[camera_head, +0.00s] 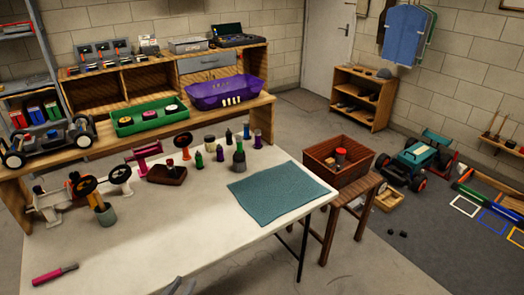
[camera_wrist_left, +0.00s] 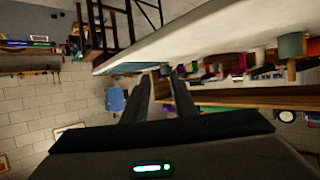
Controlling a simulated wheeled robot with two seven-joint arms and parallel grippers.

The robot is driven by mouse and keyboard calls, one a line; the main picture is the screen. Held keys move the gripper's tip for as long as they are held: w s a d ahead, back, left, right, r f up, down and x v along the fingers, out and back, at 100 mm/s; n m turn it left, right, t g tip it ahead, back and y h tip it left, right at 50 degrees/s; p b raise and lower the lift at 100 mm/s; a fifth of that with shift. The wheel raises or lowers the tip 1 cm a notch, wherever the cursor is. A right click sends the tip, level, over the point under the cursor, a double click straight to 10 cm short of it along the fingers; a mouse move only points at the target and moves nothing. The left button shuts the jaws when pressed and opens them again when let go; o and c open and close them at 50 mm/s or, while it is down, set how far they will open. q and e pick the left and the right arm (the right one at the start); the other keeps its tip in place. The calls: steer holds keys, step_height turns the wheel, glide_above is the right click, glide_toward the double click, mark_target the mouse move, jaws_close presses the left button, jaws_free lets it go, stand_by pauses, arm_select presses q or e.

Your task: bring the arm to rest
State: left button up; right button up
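My left gripper (camera_head: 180,286) shows only its fingertips at the bottom edge of the head view, by the front edge of the white table (camera_head: 150,245). In the left wrist view its two dark fingers (camera_wrist_left: 158,88) stand apart with nothing between them, so it is open and empty. That view is turned over, with the table's pale edge (camera_wrist_left: 190,30) at the top. My right gripper is in neither view.
On the table are a pink-handled tool (camera_head: 55,274), a teal mat (camera_head: 282,193), several bottles and a wheel stand (camera_head: 75,195). A brown crate (camera_head: 338,162) stands on a stool at the right. The table's front middle is clear.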

arm_select(q)
steer(key=s+a+f+g+y, duration=0.15)
steer(key=s+f, duration=0.25)
steer(key=f, duration=0.7)
steer(key=s+a+f+g, duration=0.2)
steer(key=s+f, duration=0.2)
steer(key=f, duration=0.8)
steer(key=s+a+f+g+y, duration=0.15)
steer(key=s+f, duration=0.25)
steer(key=f, duration=0.7)
steer(key=s+f+g, duration=0.2)
steer(key=s+f, duration=0.4)
steer(key=s, duration=0.5)
steer(key=s+f+g, duration=0.2)
steer(key=s+f, duration=0.4)
steer(key=s, duration=0.4)
steer(key=s+f+g, duration=0.3)
steer(key=s+f, duration=0.4)
steer(key=s, duration=0.4)
steer(key=shift+s+d+h, duration=0.3)
steer(key=shift+s+d, duration=0.05)
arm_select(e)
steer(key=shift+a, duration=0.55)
